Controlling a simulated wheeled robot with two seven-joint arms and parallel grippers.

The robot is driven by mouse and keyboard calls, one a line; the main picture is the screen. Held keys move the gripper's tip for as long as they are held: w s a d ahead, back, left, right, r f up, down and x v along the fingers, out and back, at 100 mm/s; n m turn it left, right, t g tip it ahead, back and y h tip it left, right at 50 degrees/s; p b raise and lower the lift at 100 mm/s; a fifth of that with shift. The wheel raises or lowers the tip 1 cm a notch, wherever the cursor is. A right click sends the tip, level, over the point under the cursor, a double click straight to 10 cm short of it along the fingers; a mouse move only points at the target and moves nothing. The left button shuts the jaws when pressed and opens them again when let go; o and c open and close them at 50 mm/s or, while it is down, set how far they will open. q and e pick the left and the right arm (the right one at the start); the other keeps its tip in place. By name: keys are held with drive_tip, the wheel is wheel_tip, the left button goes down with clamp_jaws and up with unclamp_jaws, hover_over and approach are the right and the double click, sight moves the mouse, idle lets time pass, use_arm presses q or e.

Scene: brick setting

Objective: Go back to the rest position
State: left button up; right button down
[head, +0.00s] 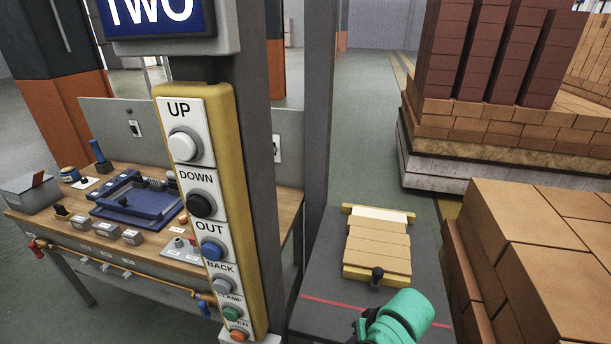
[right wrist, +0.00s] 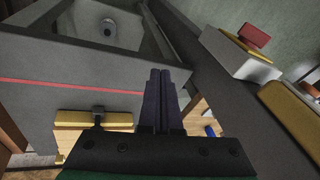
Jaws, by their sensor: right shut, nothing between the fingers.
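My right gripper (right wrist: 160,73) points straight ahead in the right wrist view. Its two dark fingers are pressed together with nothing between them. In the head view, my teal right wrist shows at the bottom edge, right of the button column, in front of the grey bed. Only a dark bit of the hand (head: 360,325) shows there. My left gripper is not in view.
A yellow button column (head: 220,180) marked UP, DOWN, OUT and BACK stands close ahead. A wooden workbench (head: 150,250) is at left. Bricks (head: 377,245) lie on a grey bed (head: 340,300) with a red line. Brick stacks (head: 540,240) crowd the right. A red button (right wrist: 255,35) shows in the wrist view.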

drive_tip(key=s+d+n+h, duration=0.1)
drive_tip(key=s+d+h, duration=0.2)
drive_tip(key=s+d, duration=0.85)
drive_tip(key=s+f+b+x, duration=0.1)
drive_tip(key=s+b+x, duration=0.25)
drive_tip(key=x, duration=1.15)
drive_tip(key=s+f+b+x, duration=0.1)
drive_tip(key=s+b+x, duration=0.25)
drive_tip(key=x, duration=1.15)
drive_tip(key=s+d+f+b, duration=0.1)
drive_tip(key=s+f+b, duration=0.1)
drive_tip(key=s+f, duration=0.6)
drive_tip(key=s+d+f+n+g+b, duration=0.1)
drive_tip(key=s+d+f+b, duration=0.1)
drive_tip(key=s+f, duration=0.6)
wheel_tip(320, 180, down, 2)
drive_tip(key=shift+s+d+f+g+b, duration=0.1)
drive_tip(key=shift+s+d+g+b, duration=0.2)
drive_tip(key=shift+s+b, duration=0.1)
